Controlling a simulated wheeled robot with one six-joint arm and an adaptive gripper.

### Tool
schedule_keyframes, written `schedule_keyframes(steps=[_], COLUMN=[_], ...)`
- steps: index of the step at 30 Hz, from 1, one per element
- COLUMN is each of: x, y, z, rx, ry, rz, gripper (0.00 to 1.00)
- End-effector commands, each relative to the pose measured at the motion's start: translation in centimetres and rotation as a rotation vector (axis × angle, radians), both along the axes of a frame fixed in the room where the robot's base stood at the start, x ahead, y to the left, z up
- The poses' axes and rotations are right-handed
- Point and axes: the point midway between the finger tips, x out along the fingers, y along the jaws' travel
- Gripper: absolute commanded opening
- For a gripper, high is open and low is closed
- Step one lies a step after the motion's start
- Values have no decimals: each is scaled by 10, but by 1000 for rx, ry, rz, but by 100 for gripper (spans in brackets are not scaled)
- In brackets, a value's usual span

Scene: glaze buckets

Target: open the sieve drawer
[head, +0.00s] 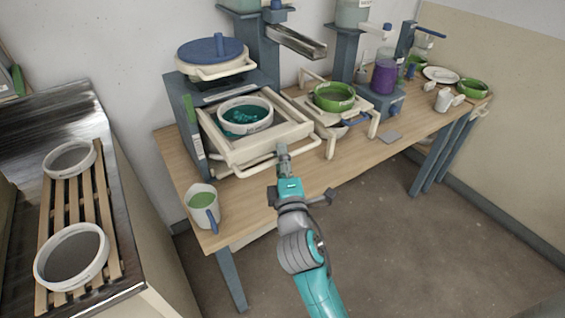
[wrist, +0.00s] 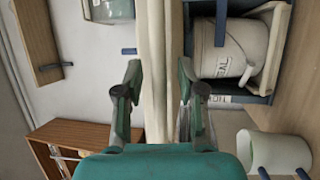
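The sieve drawer (head: 261,147) is a cream frame jutting out from the front of the blue-grey stand (head: 187,128). It holds a round white sieve (head: 225,122) with teal glaze. A cream bar handle (head: 250,166) runs along its front. My gripper (head: 283,150) is at the right part of this handle. In the wrist view my gripper (wrist: 159,80) has one finger on each side of a long cream bar (wrist: 157,35), with the fingers close to its edges. Whether they press on it cannot be told.
A green bowl (head: 334,92) sits on a cream frame to the right. A jug of green glaze (head: 203,208) stands at the table's front left. A steel counter (head: 92,128) with a slatted rack is further left. The floor (head: 420,255) at right is clear.

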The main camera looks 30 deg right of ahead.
Motion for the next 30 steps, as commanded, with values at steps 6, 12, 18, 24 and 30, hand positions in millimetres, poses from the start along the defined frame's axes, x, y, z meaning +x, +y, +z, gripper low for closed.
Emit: schedule_keyframes(steps=[6, 12, 18, 24, 30], x=[-15, -46, -76, -98, -108], y=[7, 20, 33, 42, 46], z=[-4, -10, -16, -21, -22], rx=[0, -1, -1, 0, 0], ry=[2, 4, 4, 4, 2], rz=[1, 2, 4, 2, 1], gripper=[39, 39, 39, 39, 39])
